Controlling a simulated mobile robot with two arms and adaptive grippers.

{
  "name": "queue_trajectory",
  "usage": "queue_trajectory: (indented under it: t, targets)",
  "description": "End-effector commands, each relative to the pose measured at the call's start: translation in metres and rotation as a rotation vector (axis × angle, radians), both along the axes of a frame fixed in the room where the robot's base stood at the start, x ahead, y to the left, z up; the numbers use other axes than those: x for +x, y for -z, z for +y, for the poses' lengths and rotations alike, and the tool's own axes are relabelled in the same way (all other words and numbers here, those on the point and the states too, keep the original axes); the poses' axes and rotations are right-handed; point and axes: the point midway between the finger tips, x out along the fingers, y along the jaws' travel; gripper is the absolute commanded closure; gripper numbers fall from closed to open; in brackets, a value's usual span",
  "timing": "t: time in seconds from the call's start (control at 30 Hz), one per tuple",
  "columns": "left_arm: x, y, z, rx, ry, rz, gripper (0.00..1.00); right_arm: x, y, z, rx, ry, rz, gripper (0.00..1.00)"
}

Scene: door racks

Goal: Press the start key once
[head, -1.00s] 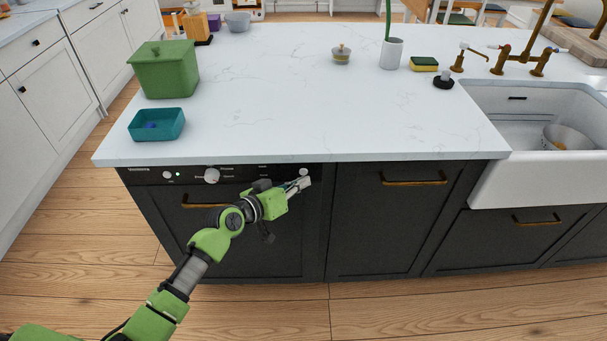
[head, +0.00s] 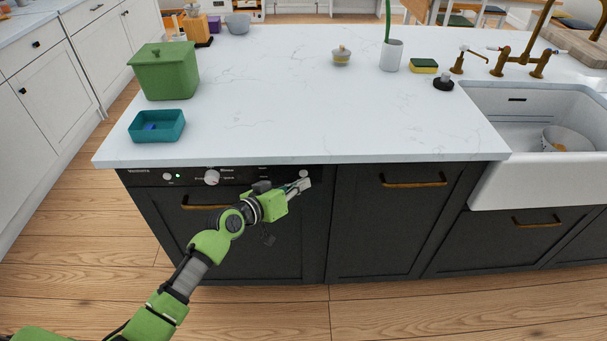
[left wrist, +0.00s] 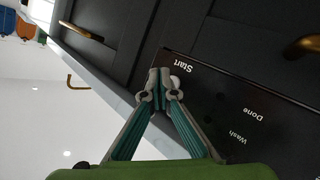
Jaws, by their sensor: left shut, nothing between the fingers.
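The start key (head: 303,173) is a small round white button at the right end of the dishwasher's dark control panel (head: 236,176). In the left wrist view the key (left wrist: 183,66) shows partly behind my fingertips, beside the "Start" label. My left gripper (head: 305,183) is shut and empty, its tips at the key and just below it in the head view. The gripper also fills the middle of the left wrist view (left wrist: 161,84). I cannot tell whether the tips touch the key. My right gripper is not in view.
A white dial (head: 211,177) and a small knob (head: 167,176) beside a green light sit further left on the panel. The white countertop (head: 270,120) overhangs the panel. A brass handle (head: 205,206) lies below it. "Wash" and "Done" labels show in the wrist view.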

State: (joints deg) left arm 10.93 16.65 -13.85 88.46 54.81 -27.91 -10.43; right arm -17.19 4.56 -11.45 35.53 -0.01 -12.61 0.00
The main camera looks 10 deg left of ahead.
Motion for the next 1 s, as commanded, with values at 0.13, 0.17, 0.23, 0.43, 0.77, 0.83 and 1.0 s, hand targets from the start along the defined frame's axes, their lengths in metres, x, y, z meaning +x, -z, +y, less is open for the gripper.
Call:
queue_trajectory:
  t: [0.13, 0.17, 0.23, 0.43, 0.77, 0.83, 1.0]
  targets:
    - [0.0000, 0.0001, 0.0000, 0.000, 0.000, 0.000, 1.00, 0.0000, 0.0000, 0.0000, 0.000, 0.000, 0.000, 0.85]
    - [0.0000, 0.0000, 0.0000, 0.000, 0.000, 0.000, 1.00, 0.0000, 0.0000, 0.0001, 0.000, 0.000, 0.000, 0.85]
    - [0.0006, 0.0002, 0.0002, 0.000, 0.000, 0.000, 1.00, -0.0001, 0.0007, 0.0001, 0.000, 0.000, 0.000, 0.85]
    - [0.0065, 0.0008, 0.0016, 0.001, 0.000, -0.001, 1.00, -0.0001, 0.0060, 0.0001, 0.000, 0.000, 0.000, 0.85]
    - [0.0082, -0.0004, 0.0019, 0.000, 0.000, 0.000, 1.00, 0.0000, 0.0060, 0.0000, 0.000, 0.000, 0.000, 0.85]
    - [0.0084, -0.0003, 0.0019, 0.000, 0.000, 0.000, 1.00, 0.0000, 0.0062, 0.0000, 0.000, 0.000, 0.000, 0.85]
    - [0.0098, -0.0001, 0.0024, 0.000, 0.000, 0.000, 1.00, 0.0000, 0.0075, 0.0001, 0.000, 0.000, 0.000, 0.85]
